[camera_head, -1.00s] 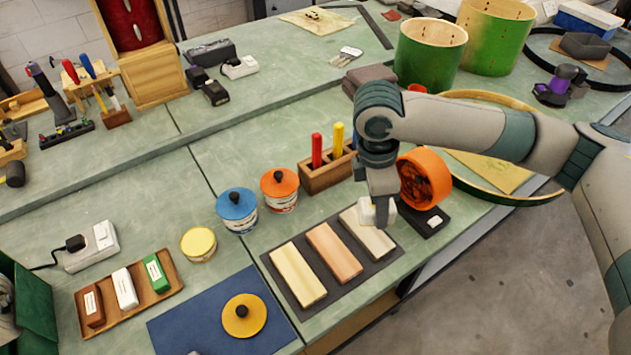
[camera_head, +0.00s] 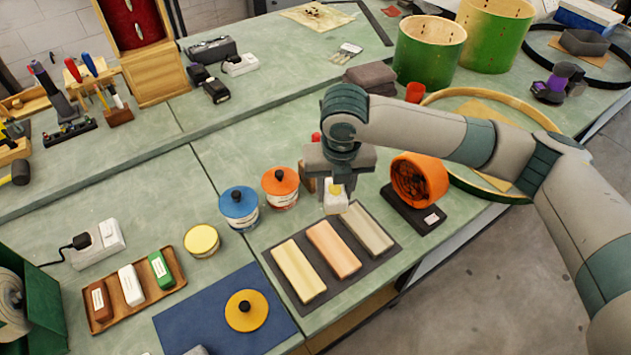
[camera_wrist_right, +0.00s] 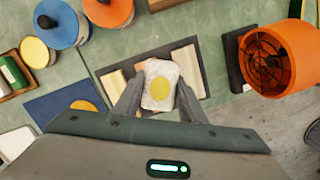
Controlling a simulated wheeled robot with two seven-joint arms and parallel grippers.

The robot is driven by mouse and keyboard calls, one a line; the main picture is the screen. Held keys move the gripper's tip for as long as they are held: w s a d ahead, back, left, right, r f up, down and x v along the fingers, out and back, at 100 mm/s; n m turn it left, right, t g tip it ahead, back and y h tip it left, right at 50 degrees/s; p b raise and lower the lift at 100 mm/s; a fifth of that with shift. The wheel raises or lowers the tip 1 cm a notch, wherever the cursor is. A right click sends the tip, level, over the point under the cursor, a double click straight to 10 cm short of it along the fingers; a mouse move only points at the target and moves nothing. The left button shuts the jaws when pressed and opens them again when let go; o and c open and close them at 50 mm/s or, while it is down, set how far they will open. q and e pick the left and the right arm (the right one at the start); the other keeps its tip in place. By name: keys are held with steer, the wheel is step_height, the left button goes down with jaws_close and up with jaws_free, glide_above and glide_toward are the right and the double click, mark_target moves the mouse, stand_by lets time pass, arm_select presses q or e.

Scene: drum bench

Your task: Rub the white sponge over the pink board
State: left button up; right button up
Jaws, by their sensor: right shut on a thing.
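My right gripper (camera_head: 336,188) is shut on the white sponge (camera_head: 335,201), a small white block with a yellow round patch. In the right wrist view the sponge (camera_wrist_right: 160,92) sits between the two fingers, in front of the boards. The pink board (camera_head: 333,249) is the middle of three boards lying side by side on a dark mat (camera_head: 303,306). In the head view the sponge appears just beyond the far ends of the pink and grey-beige boards, seemingly above the bench. In the wrist view it hides most of the pink board. My left gripper is not in view.
A pale yellow board (camera_head: 298,271) and a grey-beige board (camera_head: 368,229) flank the pink one. An orange round fan (camera_head: 418,180) stands to the right. Blue (camera_head: 239,207) and orange (camera_head: 280,187) lidded tubs stand to the left. A blue mat (camera_head: 195,315) lies front left.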

steer(key=n, duration=0.1)
steer(key=a+n, duration=0.1)
steer(key=n, duration=0.1)
steer(key=a+n, duration=0.1)
steer(key=shift+w+a+r+y+p, duration=0.15)
steer(key=shift+w+y+p, duration=0.15)
steer(key=n, duration=0.1)
steer(key=a+n, duration=0.1)
steer(key=n, duration=0.2)
steer(key=shift+w+a+g, duration=0.25)
steer(key=shift+a+g, duration=0.15)
step_height(320, 180, down, 4)
steer(key=b, duration=0.3)
steer(key=shift+s, duration=0.1)
stand_by(0.6)
